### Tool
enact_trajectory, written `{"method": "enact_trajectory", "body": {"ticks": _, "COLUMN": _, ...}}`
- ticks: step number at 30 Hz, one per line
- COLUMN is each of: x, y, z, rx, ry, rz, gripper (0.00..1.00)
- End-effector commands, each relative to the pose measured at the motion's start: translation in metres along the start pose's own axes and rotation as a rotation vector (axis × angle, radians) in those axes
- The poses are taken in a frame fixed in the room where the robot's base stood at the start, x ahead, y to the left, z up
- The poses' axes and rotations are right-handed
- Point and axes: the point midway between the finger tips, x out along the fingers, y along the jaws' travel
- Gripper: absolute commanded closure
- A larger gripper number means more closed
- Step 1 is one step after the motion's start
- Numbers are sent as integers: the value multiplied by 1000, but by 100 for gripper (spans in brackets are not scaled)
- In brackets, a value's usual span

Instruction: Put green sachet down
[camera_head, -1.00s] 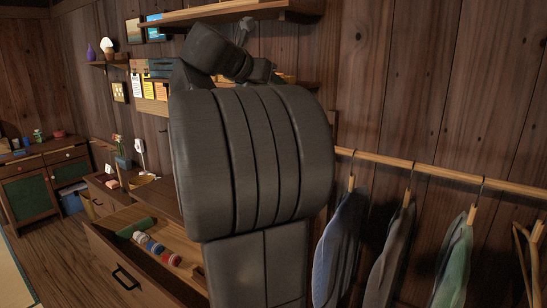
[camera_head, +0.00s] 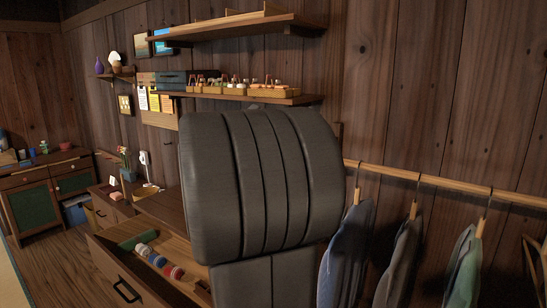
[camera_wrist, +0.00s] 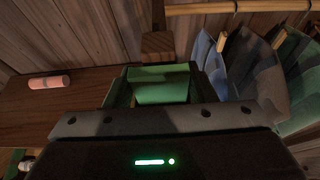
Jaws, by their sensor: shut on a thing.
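The green sachet (camera_wrist: 161,92) shows in the wrist view, between the two fingers of my gripper (camera_wrist: 158,80). My gripper is shut on it. A wooden surface (camera_wrist: 88,103) spreads below and to the left of my gripper; I cannot tell whether the sachet touches it. In the head view my own dark arm fills the middle and hides my gripper and the sachet.
A pinkish cylinder (camera_wrist: 48,82) lies on the wooden surface to the left. Clothes (camera_wrist: 232,68) hang from a rail (camera_head: 420,180) close on the right. An open drawer (camera_head: 125,282) holds small rolls. A wall shelf (camera_head: 290,98) carries small items. The wooden surface between cylinder and gripper is clear.

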Motion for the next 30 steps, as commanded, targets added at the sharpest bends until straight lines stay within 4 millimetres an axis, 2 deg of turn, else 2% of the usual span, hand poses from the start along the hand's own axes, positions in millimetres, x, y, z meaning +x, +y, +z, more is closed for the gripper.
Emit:
{"method": "enact_trajectory", "body": {"ticks": 20, "x": 4, "y": 0, "z": -10, "rx": 1, "ry": 0, "rz": 0, "gripper": 75}}
{"method": "enact_trajectory", "body": {"ticks": 21, "x": 4, "y": 0, "z": -10, "rx": 1, "ry": 0, "rz": 0, "gripper": 46}}
{"method": "enact_trajectory", "body": {"ticks": 24, "x": 4, "y": 0, "z": -10, "rx": 1, "ry": 0, "rz": 0, "gripper": 28}}
{"method": "enact_trajectory", "body": {"ticks": 30, "x": 4, "y": 0, "z": -10, "rx": 1, "ry": 0, "rz": 0, "gripper": 28}}
